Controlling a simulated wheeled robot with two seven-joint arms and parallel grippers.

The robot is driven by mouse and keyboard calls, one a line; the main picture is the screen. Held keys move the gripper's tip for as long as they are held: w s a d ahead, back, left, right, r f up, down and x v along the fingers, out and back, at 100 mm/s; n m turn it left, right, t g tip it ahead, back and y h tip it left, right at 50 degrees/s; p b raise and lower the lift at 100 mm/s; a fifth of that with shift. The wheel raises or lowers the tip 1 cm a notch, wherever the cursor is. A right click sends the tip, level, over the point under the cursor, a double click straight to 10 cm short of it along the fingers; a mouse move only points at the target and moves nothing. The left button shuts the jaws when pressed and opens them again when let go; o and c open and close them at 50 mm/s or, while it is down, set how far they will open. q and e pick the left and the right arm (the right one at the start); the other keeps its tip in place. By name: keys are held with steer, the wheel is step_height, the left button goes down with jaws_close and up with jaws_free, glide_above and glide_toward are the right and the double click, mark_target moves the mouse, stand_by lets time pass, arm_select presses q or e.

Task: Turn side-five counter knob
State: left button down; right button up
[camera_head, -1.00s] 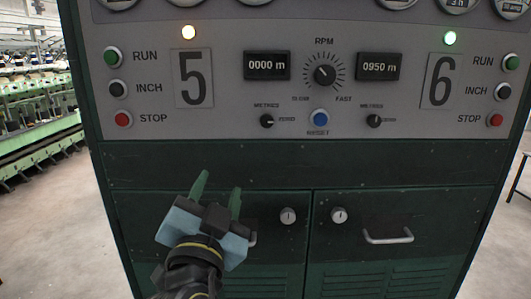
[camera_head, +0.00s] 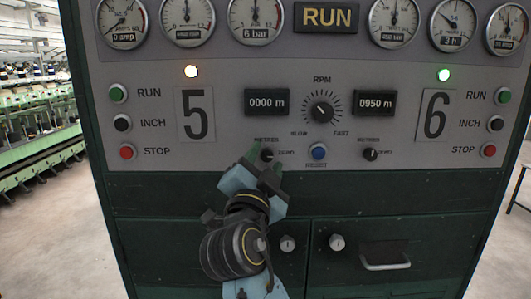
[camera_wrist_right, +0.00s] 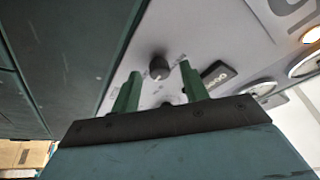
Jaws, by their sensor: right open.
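The side-five counter knob (camera_head: 267,154) is a small black knob under the 0000 m display (camera_head: 267,102), right of the big 5. My right gripper (camera_head: 264,160) is in front of the lower panel, its green fingers pointing up toward the knob. It is open and empty. In the right wrist view the knob (camera_wrist_right: 159,68) shows between the two green fingertips (camera_wrist_right: 160,72), a little beyond them. I cannot tell how much gap is left to it. The gripper partly hides the knob's lettering in the head view. My left gripper is not in view.
Nearby on the panel are the RPM dial (camera_head: 322,110), the blue reset button (camera_head: 319,152) and the side-six counter knob (camera_head: 370,154). Side five has RUN, INCH and STOP buttons (camera_head: 126,152). Below are green doors with a handle (camera_head: 386,260) and round locks.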

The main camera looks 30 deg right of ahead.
steer(key=shift+w+d+r, duration=0.1)
steer(key=shift+w+d, duration=0.15)
steer(key=shift+c, duration=0.5)
jaws_close()
